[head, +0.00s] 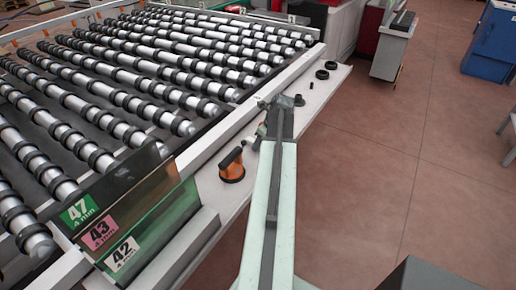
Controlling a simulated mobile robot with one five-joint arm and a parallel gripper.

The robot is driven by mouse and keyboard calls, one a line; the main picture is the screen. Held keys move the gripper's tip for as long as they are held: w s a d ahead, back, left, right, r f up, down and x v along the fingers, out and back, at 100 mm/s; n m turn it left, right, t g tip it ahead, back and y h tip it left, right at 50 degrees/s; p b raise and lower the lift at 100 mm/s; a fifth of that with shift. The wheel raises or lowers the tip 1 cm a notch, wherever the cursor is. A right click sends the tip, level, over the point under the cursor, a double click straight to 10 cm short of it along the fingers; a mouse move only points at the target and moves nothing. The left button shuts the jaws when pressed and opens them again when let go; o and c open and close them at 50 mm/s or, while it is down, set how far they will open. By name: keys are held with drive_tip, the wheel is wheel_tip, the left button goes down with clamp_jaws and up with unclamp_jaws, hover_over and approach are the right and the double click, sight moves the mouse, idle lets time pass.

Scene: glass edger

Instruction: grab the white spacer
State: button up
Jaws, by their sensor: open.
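I cannot make out a white spacer in the head view; it may be too small to tell or hidden behind my arm. My gripper (268,103) is at the far end of my pale green arm, over the white ledge (222,206) beside the roller bed. It is open, and nothing shows between its jaws. It is small in the picture, and its height above the ledge is hard to judge.
An orange tool with a black handle (232,168) stands on the ledge, left of my arm. Black rings (322,74) lie farther along it. The roller conveyor (150,68) fills the left. A blue cabinet (492,45) stands far right. The tiled floor (400,150) is clear.

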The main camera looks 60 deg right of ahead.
clamp_jaws()
drive_tip(key=shift+r, duration=0.1)
wheel_tip(320, 180, up, 10)
drive_tip(key=p, duration=1)
